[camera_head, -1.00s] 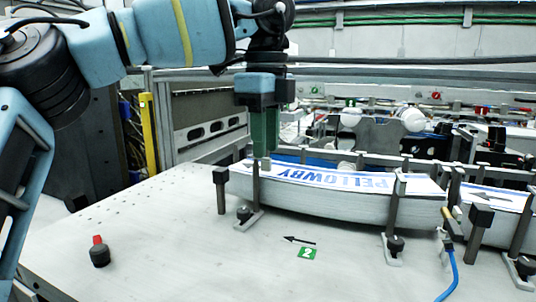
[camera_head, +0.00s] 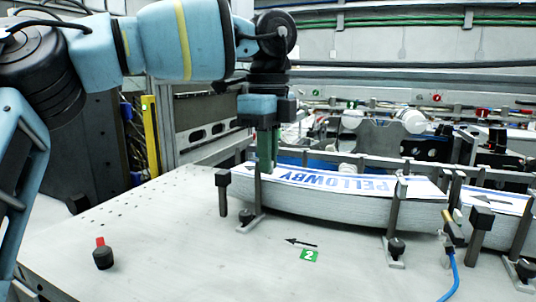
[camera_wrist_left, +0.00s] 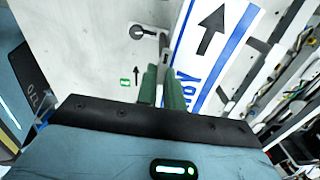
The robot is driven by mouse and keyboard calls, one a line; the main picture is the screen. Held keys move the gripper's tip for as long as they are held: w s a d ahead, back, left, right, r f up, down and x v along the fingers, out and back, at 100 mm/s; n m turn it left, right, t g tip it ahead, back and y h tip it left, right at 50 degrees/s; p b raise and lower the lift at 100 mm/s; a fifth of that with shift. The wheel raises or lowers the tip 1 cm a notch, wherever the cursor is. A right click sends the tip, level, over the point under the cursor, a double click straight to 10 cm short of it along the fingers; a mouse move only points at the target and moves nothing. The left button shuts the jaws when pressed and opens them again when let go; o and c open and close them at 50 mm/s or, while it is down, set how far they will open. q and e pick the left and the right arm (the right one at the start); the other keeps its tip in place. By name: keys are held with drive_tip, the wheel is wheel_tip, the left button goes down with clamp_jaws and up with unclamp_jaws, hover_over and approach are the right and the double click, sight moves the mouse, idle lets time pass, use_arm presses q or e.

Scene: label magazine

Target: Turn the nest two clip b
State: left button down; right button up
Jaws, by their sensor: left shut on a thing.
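Nest two holds a stack of white labels (camera_head: 330,205) with blue PELLOWBY print, between dark upright posts. A clip (camera_head: 257,200) with a black knob and pale foot stands at the stack's near left side. A similar clip (camera_head: 396,220) stands farther right. My left gripper (camera_head: 267,168) points down with its green fingers at the left clip's top and is shut on it; the fingertips are partly hidden. The wrist view shows both green fingers (camera_wrist_left: 161,72) close together beside the label stack (camera_wrist_left: 215,45), with the clip's knob (camera_wrist_left: 136,31) beyond them. No letter shows on either clip.
A green "2" tag (camera_head: 309,256) and a black arrow pointing left mark the table (camera_head: 190,240). A black knob with a red top (camera_head: 103,254) stands at front left. Another label stack (camera_head: 497,200) and a blue cable (camera_head: 452,275) are at right.

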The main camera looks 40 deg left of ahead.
use_arm(q)
drive_tip(key=shift+m, duration=0.4)
use_arm(e)
drive_tip(key=shift+s+f, duration=0.1)
drive_tip(key=shift+s, duration=0.05)
use_arm(q)
drive_tip(key=m, duration=0.5)
drive_tip(key=s+a+m+b, duration=0.1)
drive_tip(key=m, duration=0.5)
drive_tip(key=s+a+m, duration=0.1)
drive_tip(key=m, duration=0.5)
drive_tip(key=shift+s+b, duration=0.15)
drive_tip(key=shift+b, duration=0.2)
use_arm(e)
drive_tip(key=shift+s+a+f, duration=0.1)
drive_tip(key=shift+s+f, duration=0.55)
drive_tip(key=shift+f, duration=0.25)
drive_tip(key=shift+w+r, duration=0.1)
drive_tip(key=shift+w, duration=0.3)
use_arm(q)
drive_tip(key=c, duration=1.5)
unclamp_jaws()
use_arm(e)
drive_tip(key=shift+s, duration=0.1)
